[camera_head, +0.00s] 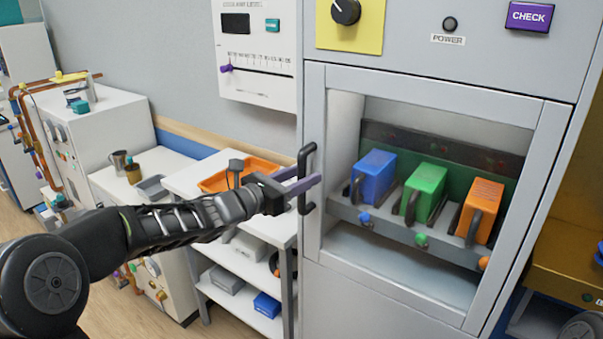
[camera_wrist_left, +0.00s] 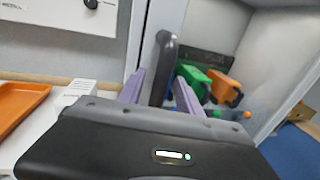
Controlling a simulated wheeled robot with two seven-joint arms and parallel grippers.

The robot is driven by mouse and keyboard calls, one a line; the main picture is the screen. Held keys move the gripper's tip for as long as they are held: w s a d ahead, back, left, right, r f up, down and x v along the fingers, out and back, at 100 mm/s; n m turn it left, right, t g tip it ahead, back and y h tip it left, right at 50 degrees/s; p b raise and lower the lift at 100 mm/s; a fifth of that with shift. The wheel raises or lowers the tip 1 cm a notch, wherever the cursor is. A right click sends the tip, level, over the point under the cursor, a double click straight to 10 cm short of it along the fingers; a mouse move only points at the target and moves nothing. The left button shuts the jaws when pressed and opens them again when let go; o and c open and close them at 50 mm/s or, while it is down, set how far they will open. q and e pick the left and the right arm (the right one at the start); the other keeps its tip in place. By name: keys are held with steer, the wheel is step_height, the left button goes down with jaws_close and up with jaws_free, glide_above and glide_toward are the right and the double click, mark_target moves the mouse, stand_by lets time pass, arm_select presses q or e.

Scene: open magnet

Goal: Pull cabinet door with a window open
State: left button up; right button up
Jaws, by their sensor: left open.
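The cabinet door (camera_head: 314,115) is a grey frame around a large window, and it looks closed. A black vertical bar handle (camera_head: 305,153) is on its left edge. My left gripper (camera_head: 308,187) is at the handle, with its purple fingers open. In the left wrist view the handle (camera_wrist_left: 166,55) stands between the two fingers of the gripper (camera_wrist_left: 160,84), one on each side. I cannot tell whether either finger touches it. My right gripper is not in view.
Behind the window are blue (camera_head: 373,177), green (camera_head: 425,192) and orange (camera_head: 480,210) blocks. A yellow panel with a black knob (camera_head: 346,10) and a purple CHECK button (camera_head: 529,16) are above. A white shelf with an orange tray (camera_head: 214,182) stands left of the cabinet.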

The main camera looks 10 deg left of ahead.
arm_select(q)
steer(key=shift+c, duration=0.3)
jaws_close()
stand_by(1.1)
